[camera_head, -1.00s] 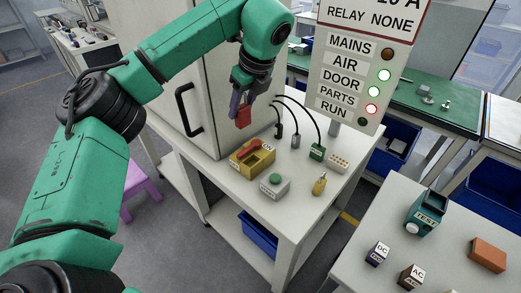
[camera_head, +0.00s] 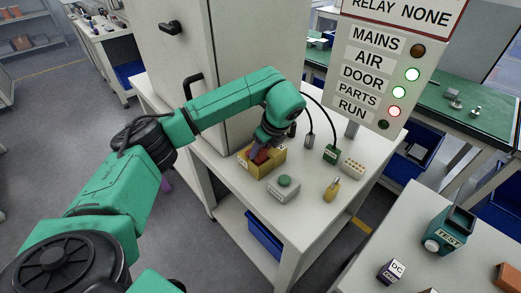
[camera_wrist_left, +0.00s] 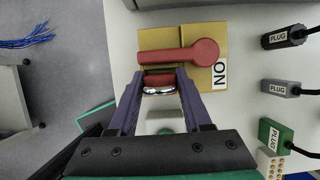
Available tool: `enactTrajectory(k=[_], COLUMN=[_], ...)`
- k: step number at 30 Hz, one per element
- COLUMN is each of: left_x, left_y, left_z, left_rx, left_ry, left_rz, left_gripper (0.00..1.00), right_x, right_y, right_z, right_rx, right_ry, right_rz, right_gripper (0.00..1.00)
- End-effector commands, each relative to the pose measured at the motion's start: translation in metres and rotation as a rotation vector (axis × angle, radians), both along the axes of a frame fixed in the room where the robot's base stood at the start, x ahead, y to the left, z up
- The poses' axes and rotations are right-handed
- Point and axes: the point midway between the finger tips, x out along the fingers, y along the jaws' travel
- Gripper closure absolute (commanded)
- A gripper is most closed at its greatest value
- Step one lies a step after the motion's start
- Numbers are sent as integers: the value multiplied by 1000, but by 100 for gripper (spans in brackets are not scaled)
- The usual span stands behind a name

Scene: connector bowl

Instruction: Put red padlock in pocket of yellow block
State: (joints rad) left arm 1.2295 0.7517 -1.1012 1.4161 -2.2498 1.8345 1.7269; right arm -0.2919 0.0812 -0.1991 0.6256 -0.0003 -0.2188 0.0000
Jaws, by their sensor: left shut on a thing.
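The yellow block (camera_head: 273,170) sits on the white table, with a red lever (camera_wrist_left: 188,53) and an ON label (camera_wrist_left: 219,75) on it in the left wrist view. My left gripper (camera_wrist_left: 160,79) is shut on the red padlock (camera_wrist_left: 159,79), whose shiny metal shackle (camera_wrist_left: 158,91) points toward the wrist camera. In the head view my left gripper (camera_head: 262,152) points down at the top of the yellow block, with red showing at its fingertips. The padlock is at the pocket. The fingers hide much of the pocket, so I cannot tell how deep the padlock sits.
A grey box with a green button (camera_head: 285,184), a yellow padlock-like item (camera_head: 332,190), a green plug (camera_head: 330,153) and a beige block with holes (camera_head: 352,167) stand nearby. Black cables and a grey cabinet (camera_head: 180,60) are behind. The table's front is clear.

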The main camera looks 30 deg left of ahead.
Motion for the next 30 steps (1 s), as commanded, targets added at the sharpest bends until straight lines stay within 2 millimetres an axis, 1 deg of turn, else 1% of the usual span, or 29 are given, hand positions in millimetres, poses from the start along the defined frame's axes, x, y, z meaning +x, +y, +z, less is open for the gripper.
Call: enactTrajectory(k=[1, 3, 10, 11, 12, 13, 21, 25, 28, 30], left_x=[0, 0, 0, 0, 0, 0, 0, 0, -1, -3], left_y=[0, 0, 0, 0, 0, 0, 0, -2, -7, -12], left_z=[-6, -11, -13, -13, -12, -12, -12, -8, 3, 16], left_rx=[0, 0, -1, 0, -1, 0, 0, -1, -3, -2], left_ry=[1, -1, -2, -1, -2, -1, -1, -3, -5, -7], left_rz=[0, 0, -1, 0, -1, 0, 0, -1, -2, -4], left_gripper=[100, 100, 100, 47, 32, 21, 21, 21, 21, 21], right_x=[-2, -5, -8, -8, -9, -9, -10, -10, -10, -10], right_y=[0, 0, 0, 0, 0, 0, 0, 0, 0, 1], right_z=[3, 2, -1, -1, 0, 0, 0, -1, -5, -9], right_rx=[-1, -1, -1, -1, -1, -1, 0, 0, 0, 0], right_ry=[3, 8, 13, 13, 14, 14, 16, 16, 16, 16], right_rz=[0, 0, -1, -1, -1, 0, 0, 0, 0, 0], right_gripper=[48, 48, 48, 48, 48, 48, 48, 48, 48, 48])
